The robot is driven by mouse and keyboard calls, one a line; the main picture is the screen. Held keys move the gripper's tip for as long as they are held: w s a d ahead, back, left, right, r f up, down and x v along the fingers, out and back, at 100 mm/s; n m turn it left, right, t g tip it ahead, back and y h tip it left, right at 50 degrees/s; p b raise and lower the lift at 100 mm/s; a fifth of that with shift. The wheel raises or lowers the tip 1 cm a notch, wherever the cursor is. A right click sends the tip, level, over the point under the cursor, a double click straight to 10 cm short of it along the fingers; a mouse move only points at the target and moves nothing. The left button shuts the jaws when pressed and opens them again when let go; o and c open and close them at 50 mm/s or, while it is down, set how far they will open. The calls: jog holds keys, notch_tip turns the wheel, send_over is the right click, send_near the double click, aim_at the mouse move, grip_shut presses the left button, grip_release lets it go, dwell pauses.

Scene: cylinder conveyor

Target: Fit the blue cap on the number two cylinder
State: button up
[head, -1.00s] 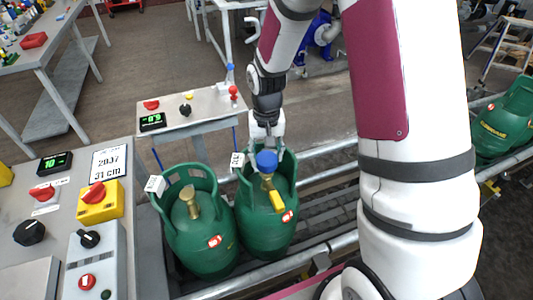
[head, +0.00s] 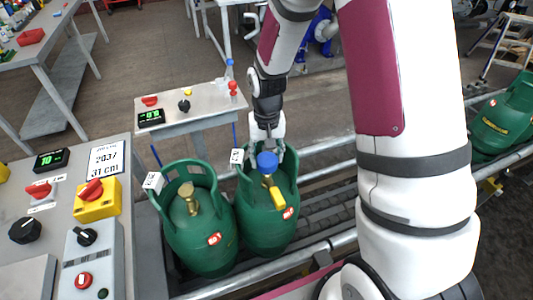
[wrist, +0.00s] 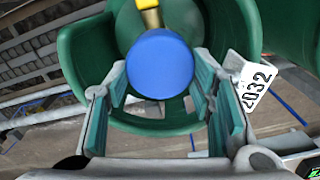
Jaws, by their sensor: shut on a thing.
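Two green gas cylinders stand side by side in the head view: the left one (head: 208,240) has a bare brass valve, and the right one (head: 268,232) has a yellow valve part (head: 277,198). Each has a white tag on its collar; the tag marks are too small to read surely in the head view. The blue cap (head: 267,160) is over the right cylinder's valve, inside its collar. My gripper (head: 266,150) is shut on the cap from above.
The cylinders stand on a roller conveyor with metal rails (head: 328,174). A control desk (head: 125,150) with knobs is at the left, and a small table (head: 210,108) with a display is behind. Another green cylinder (head: 505,118) is at the far right.

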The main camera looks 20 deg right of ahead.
aim_at(267, 158)
jog(key=shift+f+b, duration=0.7)
jog(key=shift+f, duration=0.6)
jog(key=o, duration=1)
jog(key=shift+o, duration=0.2)
jog(key=shift+r, duration=0.1)
notch_tip(267, 158, up, 11)
jog(key=shift+f, duration=0.2)
jog(key=shift+r, duration=0.65)
